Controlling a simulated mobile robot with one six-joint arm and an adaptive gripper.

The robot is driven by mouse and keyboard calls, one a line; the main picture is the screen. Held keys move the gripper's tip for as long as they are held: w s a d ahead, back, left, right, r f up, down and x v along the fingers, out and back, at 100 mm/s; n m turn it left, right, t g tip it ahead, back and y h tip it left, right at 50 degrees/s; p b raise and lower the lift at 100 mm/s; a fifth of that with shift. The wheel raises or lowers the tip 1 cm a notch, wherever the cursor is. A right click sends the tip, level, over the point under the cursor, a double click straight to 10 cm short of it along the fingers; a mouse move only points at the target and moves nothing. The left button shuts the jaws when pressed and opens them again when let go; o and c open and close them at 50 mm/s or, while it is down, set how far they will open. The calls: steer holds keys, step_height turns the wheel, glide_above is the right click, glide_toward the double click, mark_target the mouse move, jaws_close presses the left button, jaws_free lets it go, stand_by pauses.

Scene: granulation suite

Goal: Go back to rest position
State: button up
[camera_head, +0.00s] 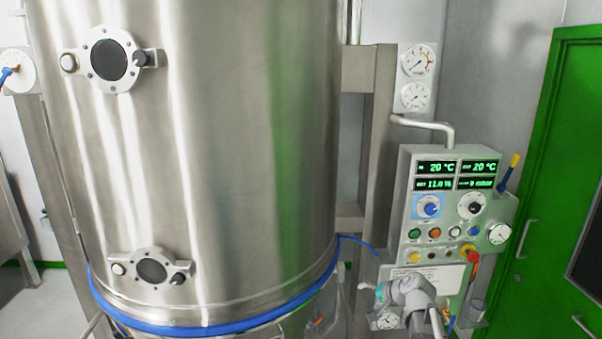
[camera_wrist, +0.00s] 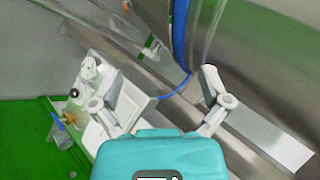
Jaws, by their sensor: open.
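My gripper (camera_wrist: 165,76) shows in the wrist view with its two grey fingers wide apart and nothing between them. Its teal body fills the bottom middle. In the head view my grey arm end shows low at the right, in front of the lower part of the control panel (camera_head: 447,214). It hides some of the panel's lower edge there. In the wrist view the panel's pale side (camera_wrist: 136,97) lies behind and left of the fingers. I cannot tell the exact gap between the fingers and the panel.
A large steel vessel (camera_head: 215,140) with a blue band (camera_head: 215,327) fills the left and middle. A steel post (camera_head: 380,150) stands between vessel and panel. Two gauges (camera_head: 416,78) hang above the panel. A green door (camera_head: 560,170) is at the right. A thin blue cable (camera_head: 360,243) runs near the panel.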

steer(key=s+a+f+n+g+h+b, duration=0.1)
steer(key=s+f+n+g+h, duration=0.2)
steer(key=s, duration=0.6)
steer(key=s+a+f+n+g+h+b, duration=0.2)
steer(key=s+f, duration=0.4)
steer(key=s, duration=0.3)
steer(key=n+g+h, duration=0.1)
steer(key=n+g, duration=0.1)
steer(key=shift+f+n+g, duration=0.3)
steer(key=shift+f+n, duration=0.05)
steer(key=shift+n, duration=0.05)
stand_by(0.8)
